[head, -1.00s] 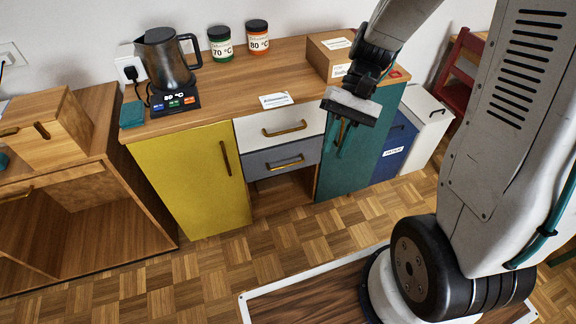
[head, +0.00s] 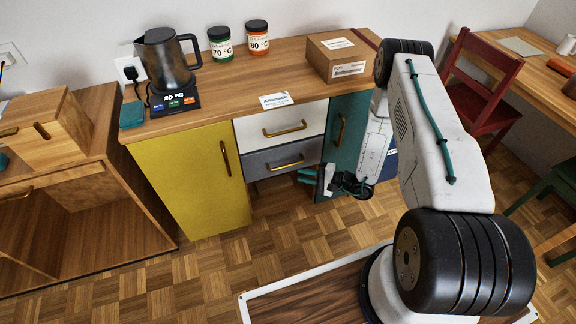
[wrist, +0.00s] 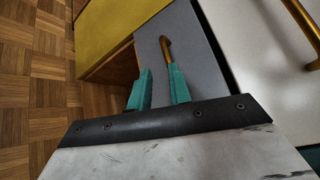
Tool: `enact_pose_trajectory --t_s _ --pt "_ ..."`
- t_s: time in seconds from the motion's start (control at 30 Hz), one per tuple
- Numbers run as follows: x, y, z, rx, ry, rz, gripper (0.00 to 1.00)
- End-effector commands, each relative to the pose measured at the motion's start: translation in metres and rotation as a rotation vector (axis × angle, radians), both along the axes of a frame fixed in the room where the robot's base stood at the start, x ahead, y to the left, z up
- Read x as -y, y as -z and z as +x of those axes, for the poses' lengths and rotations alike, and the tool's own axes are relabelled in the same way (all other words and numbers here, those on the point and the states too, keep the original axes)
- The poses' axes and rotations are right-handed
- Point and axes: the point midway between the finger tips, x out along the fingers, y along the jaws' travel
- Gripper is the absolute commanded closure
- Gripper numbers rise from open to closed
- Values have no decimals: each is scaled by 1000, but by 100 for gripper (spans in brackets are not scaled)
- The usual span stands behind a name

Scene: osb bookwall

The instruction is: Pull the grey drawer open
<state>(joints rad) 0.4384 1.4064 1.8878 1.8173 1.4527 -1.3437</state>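The grey drawer (head: 262,168) sits under a white drawer (head: 255,127) in the wooden cabinet, and it looks shut. Its bronze bar handle (head: 287,163) is uncovered in the head view. In the wrist view the grey drawer front (wrist: 195,45) shows with part of its handle (wrist: 165,46); the rest is hidden behind the right-hand finger. My gripper (head: 308,174) is just right of the handle in the head view, its teal fingers pointing left. In the wrist view my gripper (wrist: 160,71) has its fingers apart with nothing between them. I cannot tell whether a finger touches the handle.
A yellow door (head: 190,180) is left of the drawers and a teal door (head: 345,130) is right of them. A kettle (head: 165,62), two jars and a cardboard box (head: 342,55) stand on top. An open space lies below the grey drawer.

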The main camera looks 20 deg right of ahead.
Motion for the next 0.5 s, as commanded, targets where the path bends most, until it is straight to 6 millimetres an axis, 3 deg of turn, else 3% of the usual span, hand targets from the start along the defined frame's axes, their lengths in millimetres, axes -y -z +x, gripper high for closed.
enact_pose_trajectory --t_s 0.1,0.2,0.5 --pt "14 3 18 116 69 -91 80" --pt "16 2 24 165 79 -133 80" --pt "-14 7 52 181 73 -144 80"
